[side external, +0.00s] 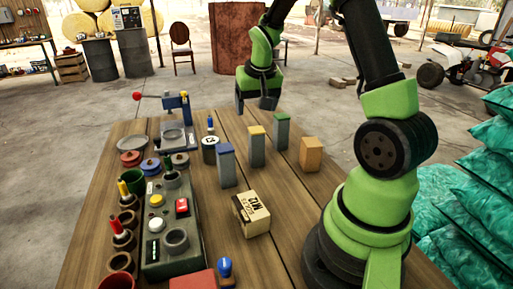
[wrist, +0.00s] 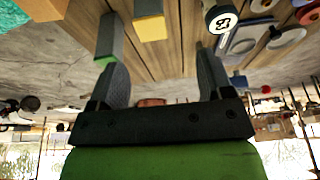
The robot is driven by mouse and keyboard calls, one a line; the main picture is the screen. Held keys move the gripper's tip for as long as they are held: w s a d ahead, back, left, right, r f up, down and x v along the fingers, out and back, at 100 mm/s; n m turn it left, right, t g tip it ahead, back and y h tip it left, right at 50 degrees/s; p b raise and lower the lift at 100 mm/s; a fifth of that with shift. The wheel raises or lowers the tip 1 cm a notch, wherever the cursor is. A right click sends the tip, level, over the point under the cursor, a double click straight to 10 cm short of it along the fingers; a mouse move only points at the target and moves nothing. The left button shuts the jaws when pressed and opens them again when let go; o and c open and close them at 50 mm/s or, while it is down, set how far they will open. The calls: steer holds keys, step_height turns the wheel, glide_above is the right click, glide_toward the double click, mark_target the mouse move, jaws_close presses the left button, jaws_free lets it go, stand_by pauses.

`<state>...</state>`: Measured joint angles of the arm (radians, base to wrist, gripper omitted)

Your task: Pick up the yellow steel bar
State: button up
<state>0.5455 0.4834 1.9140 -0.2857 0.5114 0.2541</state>
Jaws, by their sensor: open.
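The yellow steel bar (side external: 256,147) is a grey upright block with a yellow top, standing on the wooden table between a blue-topped bar (side external: 226,166) and a green-topped bar (side external: 281,132). In the wrist view, the yellow bar (wrist: 151,26) shows at the top, ahead of the gap between the fingers and apart from them. My gripper (side external: 254,103) hangs beyond the bars, above the table's far end. Its fingers (wrist: 157,62) are spread with nothing between them. In the wrist view the green-topped bar (wrist: 107,40) appears close to the left finger.
An orange block (side external: 311,155) stands right of the bars. A numbered can (side external: 210,148) stands left, beside a vise-like fixture (side external: 175,130). A cardboard box (side external: 251,213) and a control box (side external: 168,228) lie nearer. Bare table (side external: 240,180) shows between them.

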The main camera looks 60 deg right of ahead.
mark_target(257, 129)
steer(key=x, duration=0.6)
steer(key=shift+s+d+r, duration=0.1)
steer(key=shift+s+d, duration=0.15)
steer(key=shift+d, duration=0.15)
steer(key=x, duration=0.5)
steer(key=shift+s+f, duration=0.15)
steer(key=shift+f, duration=0.2)
steer(key=shift+c, duration=0.2)
steer(key=c, duration=1.1)
steer(key=shift+r, duration=0.1)
